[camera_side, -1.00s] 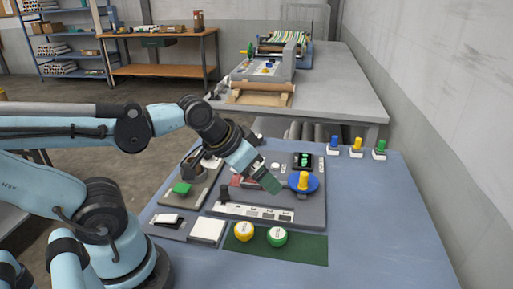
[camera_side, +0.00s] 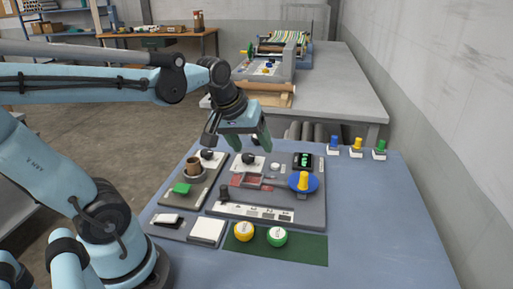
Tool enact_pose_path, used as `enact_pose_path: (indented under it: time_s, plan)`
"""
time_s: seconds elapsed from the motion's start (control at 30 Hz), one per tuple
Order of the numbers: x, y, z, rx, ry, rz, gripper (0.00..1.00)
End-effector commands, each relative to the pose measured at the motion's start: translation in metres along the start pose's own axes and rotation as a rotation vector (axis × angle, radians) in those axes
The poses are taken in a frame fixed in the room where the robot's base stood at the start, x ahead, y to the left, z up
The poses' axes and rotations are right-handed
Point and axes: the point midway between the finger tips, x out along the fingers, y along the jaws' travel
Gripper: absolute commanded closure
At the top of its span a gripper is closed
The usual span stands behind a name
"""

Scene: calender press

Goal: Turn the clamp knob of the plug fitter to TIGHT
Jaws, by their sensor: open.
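The plug fitter (camera_side: 315,218) is a grey panel on the blue table. At its back left a black knob (camera_side: 248,158) sits on a white plate; any TIGHT lettering there is too small to read, and I cannot tell for sure that it is the clamp knob. A blue disc (camera_side: 314,184) with an upright yellow handle (camera_side: 303,180) is on its right. My gripper (camera_side: 237,143) is open and empty, pointing down above the back edge of the panel. Its fingers are spread to either side above the black knob, apparently not touching it.
Coloured plugs (camera_side: 357,146) stand at back right. The front right table is clear.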

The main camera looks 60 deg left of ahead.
Motion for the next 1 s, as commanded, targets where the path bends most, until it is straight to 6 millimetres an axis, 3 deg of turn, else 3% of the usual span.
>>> enact_pose_path:
  time_s: [0.03, 0.3, 0.43, 0.6, 0.8, 1.0]
  plan:
    - [0.001, -0.010, -0.018, -0.136, -0.018, -0.035, 0.31]
    - [0.011, -0.079, -0.089, -0.889, -0.088, -0.230, 0.31]
    - [0.019, -0.122, -0.115, -1.248, -0.098, -0.332, 0.31]
    - [0.028, -0.174, -0.134, -1.629, -0.094, -0.449, 0.31]
    - [0.034, -0.204, -0.140, -1.846, -0.083, -0.521, 0.31]
    - [0.044, -0.209, -0.136, -1.871, -0.082, -0.530, 0.31]
